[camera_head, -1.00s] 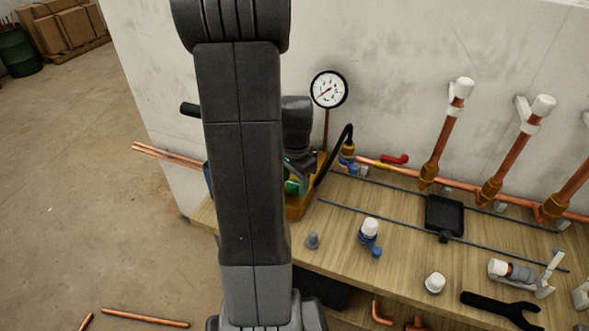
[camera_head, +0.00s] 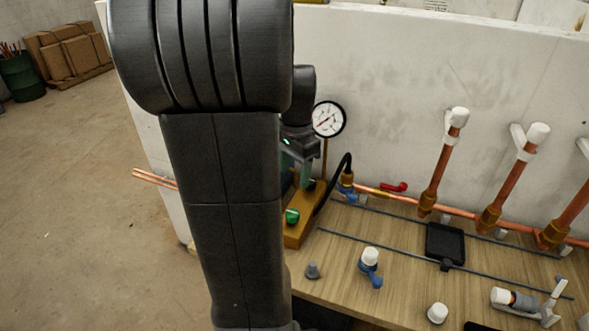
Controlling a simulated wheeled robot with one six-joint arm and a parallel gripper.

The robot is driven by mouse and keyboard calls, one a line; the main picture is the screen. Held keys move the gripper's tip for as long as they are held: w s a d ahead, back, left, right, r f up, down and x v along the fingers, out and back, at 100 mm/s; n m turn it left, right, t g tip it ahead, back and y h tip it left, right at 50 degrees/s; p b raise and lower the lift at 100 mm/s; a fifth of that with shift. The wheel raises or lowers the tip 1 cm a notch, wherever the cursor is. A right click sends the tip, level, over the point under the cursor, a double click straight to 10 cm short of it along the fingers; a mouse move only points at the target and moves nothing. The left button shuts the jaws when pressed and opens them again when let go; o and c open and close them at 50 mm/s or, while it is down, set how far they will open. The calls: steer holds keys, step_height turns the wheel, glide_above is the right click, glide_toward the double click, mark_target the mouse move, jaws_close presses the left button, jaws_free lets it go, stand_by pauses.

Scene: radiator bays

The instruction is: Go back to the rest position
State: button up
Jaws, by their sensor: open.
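My gripper (camera_head: 299,168) shows only in part behind my own dark arm, at the left end of the bench (camera_head: 330,275). It is open and points down, above the yellow-brown base (camera_head: 305,222) of a test pump. The base carries a green knob (camera_head: 292,216). I see nothing held in the jaws, though the arm hides part of them. The round white pressure gauge (camera_head: 328,119) stands on a thin post just right of the gripper.
A black hose (camera_head: 343,170) curves from the pump to a copper pipe with a red lever (camera_head: 394,187). Upright copper pipes with white caps (camera_head: 538,134) stand at right. A black tray (camera_head: 445,243) and blue valve (camera_head: 371,266) sit on the bench. Floor at left is open.

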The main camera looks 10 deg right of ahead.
mark_target(293, 212)
steer(key=shift+f, duration=0.1)
steer(key=f, duration=1.3)
steer(key=shift+w+a+f, duration=0.15)
steer(key=shift+w+f, duration=0.05)
steer(key=shift+f, duration=0.2)
steer(key=shift+r, duration=0.15)
